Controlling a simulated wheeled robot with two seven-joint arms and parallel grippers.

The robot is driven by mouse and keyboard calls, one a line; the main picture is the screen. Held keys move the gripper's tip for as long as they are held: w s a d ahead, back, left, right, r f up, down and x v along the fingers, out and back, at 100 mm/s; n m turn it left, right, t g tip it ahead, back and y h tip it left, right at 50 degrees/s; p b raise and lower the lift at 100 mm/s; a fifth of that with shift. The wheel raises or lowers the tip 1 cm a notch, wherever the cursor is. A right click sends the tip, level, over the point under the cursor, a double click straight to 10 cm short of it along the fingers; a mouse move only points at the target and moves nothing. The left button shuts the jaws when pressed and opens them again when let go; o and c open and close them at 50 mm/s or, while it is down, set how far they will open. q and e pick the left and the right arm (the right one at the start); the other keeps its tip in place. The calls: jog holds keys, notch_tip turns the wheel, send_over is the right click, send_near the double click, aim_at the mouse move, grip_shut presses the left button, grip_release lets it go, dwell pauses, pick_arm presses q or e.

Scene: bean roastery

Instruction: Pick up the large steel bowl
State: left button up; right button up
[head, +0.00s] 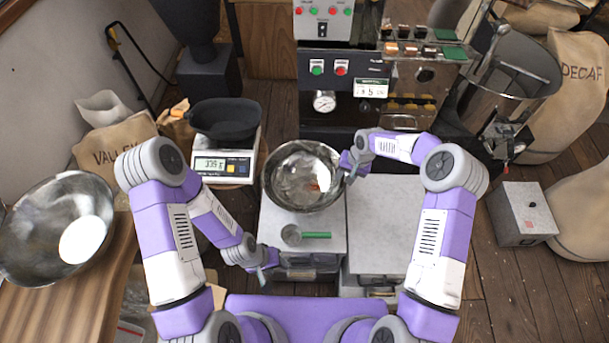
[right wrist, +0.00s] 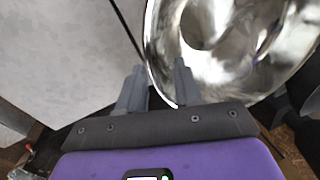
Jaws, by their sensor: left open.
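A shiny steel bowl (head: 302,178) sits on the grey worktop in the head view. It also shows in the right wrist view (right wrist: 235,65). A wider-looking steel bowl (head: 35,225) stands at far left, with a white round patch inside. My right gripper (head: 347,168) is at the right rim of the middle bowl. In the right wrist view its fingers (right wrist: 158,88) are apart, one outside the bowl and one over its inside, with the rim between them. My left gripper (head: 266,262) is open and empty, low near the worktop's front left corner.
A round grey tool with a green handle (head: 316,235) lies in front of the middle bowl. A scale (head: 226,165) with a black pan stands to its left. The right part of the grey worktop (head: 385,225) is clear. A machine (head: 390,85) stands behind.

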aim_at(338, 189)
jog(key=shift+s+a+f, duration=0.1)
jog(key=shift+s+f, duration=0.05)
jog(key=shift+f, duration=0.3)
jog(key=shift+s+a+f, duration=0.1)
jog(key=shift+s+f, duration=0.05)
jog(key=shift+f, duration=0.3)
jog(key=b+x, duration=0.1)
jog(key=x, duration=0.1)
jog(key=b+x, duration=0.1)
jog(key=x, duration=0.2)
jog(key=shift+d, duration=0.2)
grip_shut()
jog(key=shift+w, duration=0.1)
